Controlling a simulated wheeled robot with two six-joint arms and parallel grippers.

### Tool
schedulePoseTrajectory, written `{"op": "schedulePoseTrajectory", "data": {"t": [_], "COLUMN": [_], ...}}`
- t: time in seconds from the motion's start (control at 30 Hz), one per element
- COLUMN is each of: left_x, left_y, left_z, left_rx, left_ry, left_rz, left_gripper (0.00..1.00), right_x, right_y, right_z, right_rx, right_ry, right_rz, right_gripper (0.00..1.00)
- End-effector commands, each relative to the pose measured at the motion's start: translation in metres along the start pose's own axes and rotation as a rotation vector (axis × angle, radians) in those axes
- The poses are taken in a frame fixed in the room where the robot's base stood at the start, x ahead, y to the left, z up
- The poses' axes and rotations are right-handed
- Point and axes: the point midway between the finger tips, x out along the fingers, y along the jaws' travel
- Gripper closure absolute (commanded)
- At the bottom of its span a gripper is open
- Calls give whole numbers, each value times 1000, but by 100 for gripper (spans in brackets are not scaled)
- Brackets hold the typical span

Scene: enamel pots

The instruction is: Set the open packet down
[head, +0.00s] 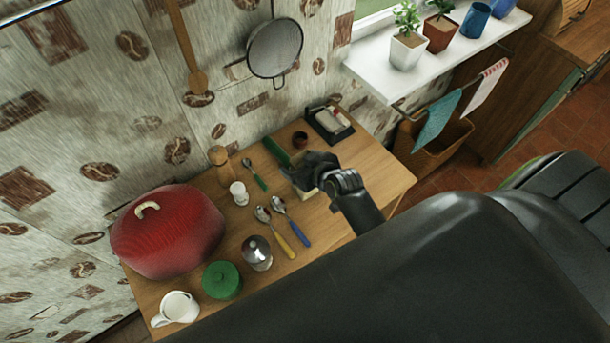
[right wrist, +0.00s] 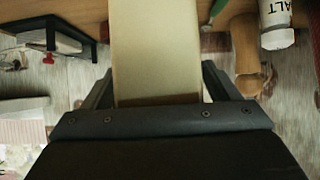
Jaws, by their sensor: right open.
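My right gripper (head: 300,176) is low over the right part of the wooden table, its jaws open. In the right wrist view, a plain beige packet (right wrist: 155,50) lies between the two fingers (right wrist: 157,98), with a narrow gap showing on each side. In the head view the hand covers most of the packet; a pale edge (head: 306,191) shows below the hand and a green part (head: 279,158) shows beyond it, though I cannot tell if that belongs to the packet. Its opening and base are hidden, so I cannot tell whether it rests on the table. My left gripper is not in view.
The table (head: 375,178) is bare right of the hand. A black tray (head: 330,122) stands behind. Spoons (head: 283,215), a white salt shaker (head: 239,193) and a wooden mill (head: 218,156) are left. A red pot (head: 168,232), green lidded jar (head: 222,280) and white jug (head: 176,308) stand farther left.

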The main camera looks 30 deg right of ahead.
Motion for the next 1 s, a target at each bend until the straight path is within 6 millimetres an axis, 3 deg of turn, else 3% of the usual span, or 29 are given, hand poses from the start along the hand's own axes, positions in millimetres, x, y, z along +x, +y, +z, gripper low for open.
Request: {"op": "schedulePoseTrajectory", "data": {"t": [0.17,0.8,1.0], "left_x": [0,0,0], "left_y": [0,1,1], "left_z": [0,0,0], "left_rx": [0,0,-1], "left_ry": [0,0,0], "left_rz": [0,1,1], "left_gripper": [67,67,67], "right_x": [0,0,-1], "right_y": [0,0,0], "right_z": [0,-1,-2], "right_rx": [0,0,0], "right_ry": [0,3,3], "right_rz": [0,0,0], "right_gripper": [18,100,100]}}
